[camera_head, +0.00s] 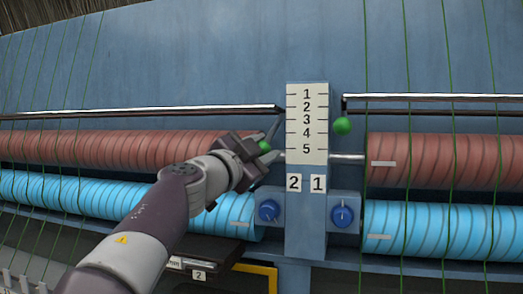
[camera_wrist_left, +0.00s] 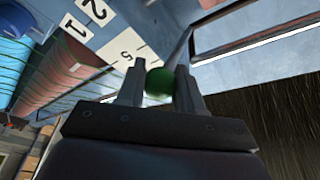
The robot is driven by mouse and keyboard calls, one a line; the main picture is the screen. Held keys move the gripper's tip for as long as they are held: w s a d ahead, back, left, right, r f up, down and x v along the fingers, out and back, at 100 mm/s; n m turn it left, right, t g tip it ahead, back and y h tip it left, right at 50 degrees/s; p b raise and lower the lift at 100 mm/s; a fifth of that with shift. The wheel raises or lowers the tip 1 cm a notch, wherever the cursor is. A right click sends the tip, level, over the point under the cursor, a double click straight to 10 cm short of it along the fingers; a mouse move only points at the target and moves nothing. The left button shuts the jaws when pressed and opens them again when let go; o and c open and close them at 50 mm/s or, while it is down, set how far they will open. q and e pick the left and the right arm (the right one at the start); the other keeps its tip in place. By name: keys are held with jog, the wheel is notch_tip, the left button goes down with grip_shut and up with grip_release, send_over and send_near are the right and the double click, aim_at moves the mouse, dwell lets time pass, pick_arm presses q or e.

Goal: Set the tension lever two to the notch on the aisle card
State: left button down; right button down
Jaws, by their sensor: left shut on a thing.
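A white scale plate (camera_head: 307,122) on a blue post carries marks numbered 1 to 5, and tags 2 (camera_head: 294,183) and 1 (camera_head: 318,184) sit below it. On the tag 2 side, a lever ends in a green knob (camera_head: 265,146), which also shows in the left wrist view (camera_wrist_left: 159,83). My left gripper (camera_head: 262,150) is shut on this knob, left of the plate, at about the height of mark 5. The fingers partly hide the lever. Lever one's green knob (camera_head: 342,126) hangs free on the right, near marks 3 and 4. I cannot identify the aisle card.
Two blue dials (camera_head: 268,211) (camera_head: 342,216) sit below the tags. Red rollers (camera_head: 440,158) and blue rollers (camera_head: 440,228) flank the post, with green strands crossing them. Metal bars run above the rollers. A dark box with a small 2 label (camera_head: 199,275) stands lower left.

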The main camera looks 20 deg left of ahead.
pick_arm(q)
jog(key=c, duration=0.8)
grip_release()
jog(key=shift+s+r, duration=0.1)
jog(key=shift+r, duration=0.1)
jog(key=shift+c, duration=0.2)
jog(key=shift+o, duration=0.4)
jog(key=shift+w+a+f, duration=0.1)
jog(key=shift+w, duration=0.1)
jog(key=shift+s, duration=0.1)
jog(key=b+v, duration=0.4)
jog(key=v, duration=0.8)
jog(key=shift+s, duration=0.2)
jog(key=shift+a, duration=0.15)
